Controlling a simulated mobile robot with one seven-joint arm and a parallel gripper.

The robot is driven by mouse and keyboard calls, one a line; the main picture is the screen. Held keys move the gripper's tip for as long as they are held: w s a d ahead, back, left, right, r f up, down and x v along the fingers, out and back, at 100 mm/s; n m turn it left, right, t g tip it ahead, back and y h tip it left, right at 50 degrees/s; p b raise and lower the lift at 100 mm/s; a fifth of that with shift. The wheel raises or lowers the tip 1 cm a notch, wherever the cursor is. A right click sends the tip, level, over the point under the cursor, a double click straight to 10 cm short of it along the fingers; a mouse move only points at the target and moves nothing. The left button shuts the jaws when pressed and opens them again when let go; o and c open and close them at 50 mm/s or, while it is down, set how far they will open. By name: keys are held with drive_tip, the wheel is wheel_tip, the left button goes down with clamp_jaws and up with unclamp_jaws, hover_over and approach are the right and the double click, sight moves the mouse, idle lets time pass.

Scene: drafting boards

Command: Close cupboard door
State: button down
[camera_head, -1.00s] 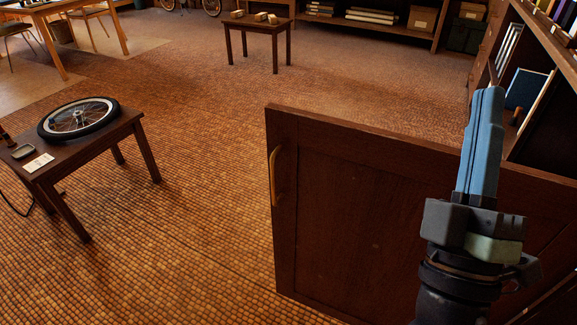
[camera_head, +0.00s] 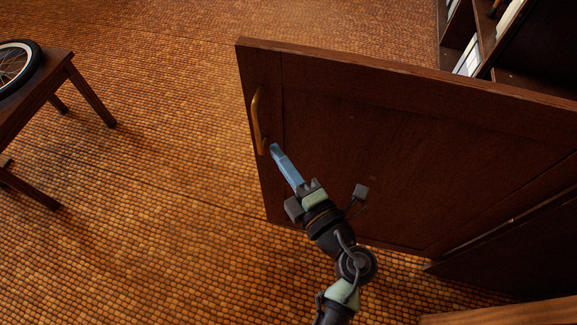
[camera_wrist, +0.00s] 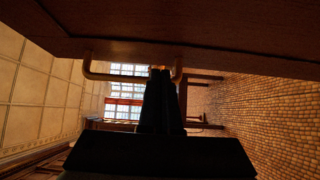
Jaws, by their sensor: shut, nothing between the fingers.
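The cupboard door (camera_head: 375,145) is dark brown wood and stands wide open, swung out from the cupboard at the right of the head view. Its brass handle (camera_head: 257,120) is a curved bar near the free left edge. My gripper (camera_head: 275,150) is shut and empty, its blue fingertips close beside the handle's lower end. In the wrist view the door (camera_wrist: 200,40) spans the top and the handle (camera_wrist: 98,75) shows behind the dark fingers (camera_wrist: 162,75). I cannot tell whether the fingertips touch the handle or door.
The open cupboard shelves (camera_head: 490,45) are at the upper right. A small dark table (camera_head: 45,85) with a bicycle wheel (camera_head: 15,65) stands at the left. The tiled floor (camera_head: 160,200) between the table and the door is clear.

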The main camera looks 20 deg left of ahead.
sight(269, 141)
drive_tip(key=shift+b+x, duration=0.4)
drive_tip(key=shift+x, duration=1.8)
